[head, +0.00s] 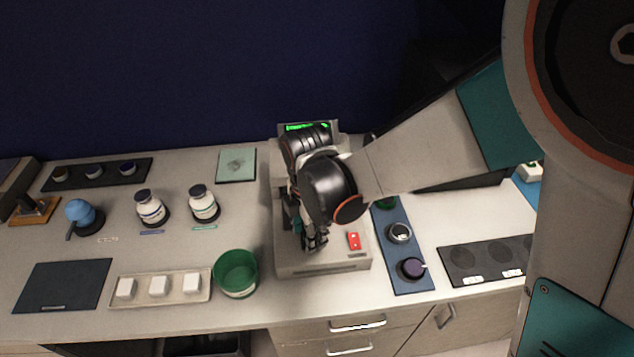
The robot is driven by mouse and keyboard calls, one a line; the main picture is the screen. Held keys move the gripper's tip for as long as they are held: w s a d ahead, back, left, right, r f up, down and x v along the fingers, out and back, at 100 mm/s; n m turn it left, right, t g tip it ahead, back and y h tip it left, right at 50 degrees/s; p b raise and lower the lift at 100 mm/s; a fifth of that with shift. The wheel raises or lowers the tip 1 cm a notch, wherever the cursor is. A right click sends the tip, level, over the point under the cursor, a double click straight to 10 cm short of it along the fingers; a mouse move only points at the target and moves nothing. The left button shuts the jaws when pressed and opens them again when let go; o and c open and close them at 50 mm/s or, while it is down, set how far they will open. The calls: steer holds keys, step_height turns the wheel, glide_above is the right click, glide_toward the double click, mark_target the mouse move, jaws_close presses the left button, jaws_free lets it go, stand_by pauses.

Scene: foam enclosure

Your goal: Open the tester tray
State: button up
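My gripper (313,242) points down over the tester's top, left of the red panel. The fingers are small and dark here, so their opening and any contact with the tester cannot be made out. I cannot tell the tray apart from the tester's body; my arm and gripper may hide it.
A green bin (237,273) stands close left of the tester. A blue strip with knobs (405,250) lies close to its right. Further left are two bottles (150,207), a tray of white blocks (159,287) and a dark mat (62,286). Drawers (355,336) are below the bench edge.

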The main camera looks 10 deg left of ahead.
jaws_close()
steer(key=shift+s+d, duration=0.15)
steer(key=shift+s, duration=0.4)
steer(key=shift+s+d, duration=0.15)
steer(key=shift+s, duration=0.4)
jaws_free()
steer(key=shift+w, duration=0.1)
